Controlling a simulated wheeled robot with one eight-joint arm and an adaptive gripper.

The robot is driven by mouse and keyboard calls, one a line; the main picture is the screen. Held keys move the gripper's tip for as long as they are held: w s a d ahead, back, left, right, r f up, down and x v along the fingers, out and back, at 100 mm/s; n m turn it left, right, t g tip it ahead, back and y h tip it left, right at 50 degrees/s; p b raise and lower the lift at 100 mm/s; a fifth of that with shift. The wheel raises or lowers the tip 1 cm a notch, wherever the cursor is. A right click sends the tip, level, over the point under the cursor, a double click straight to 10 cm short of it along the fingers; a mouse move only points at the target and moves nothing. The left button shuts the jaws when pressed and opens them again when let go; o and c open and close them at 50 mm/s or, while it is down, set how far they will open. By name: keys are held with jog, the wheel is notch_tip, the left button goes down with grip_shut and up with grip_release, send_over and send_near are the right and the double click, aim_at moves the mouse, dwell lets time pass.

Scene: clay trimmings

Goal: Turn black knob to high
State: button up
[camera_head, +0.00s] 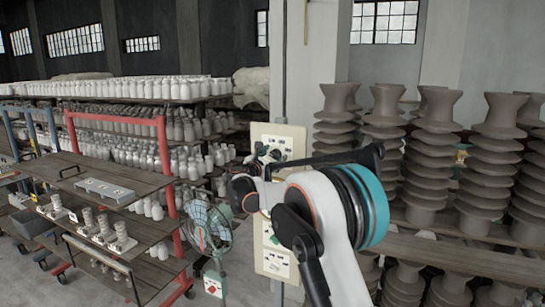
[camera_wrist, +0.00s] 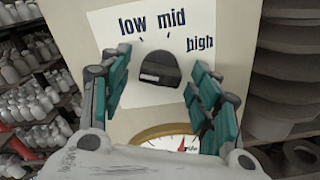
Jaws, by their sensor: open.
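The black knob (camera_wrist: 160,68) sits on a white label plate (camera_wrist: 112,22) marked "low", "mid" and "high" in the wrist view. "Low" is at its upper left, "mid" above it and "high" at its upper right. I cannot tell for sure which mark the knob points to. My gripper (camera_wrist: 158,62) is open, with one teal finger left of the knob and the other right of it. Gaps show between the fingers and the knob. In the head view the cream control panel (camera_head: 278,132) stands beyond my arm, which hides part of it.
A round gauge (camera_wrist: 168,131) is below the knob. In the head view, a green fan (camera_head: 208,225) stands left of the panel, beside a shelf cart (camera_head: 120,172). Stacked ribbed insulators (camera_head: 437,145) stand close on the right. Racks of white bottles (camera_head: 160,88) fill the back left.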

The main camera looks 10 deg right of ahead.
jog(key=c, duration=1.1)
jog(key=shift+o, duration=0.3)
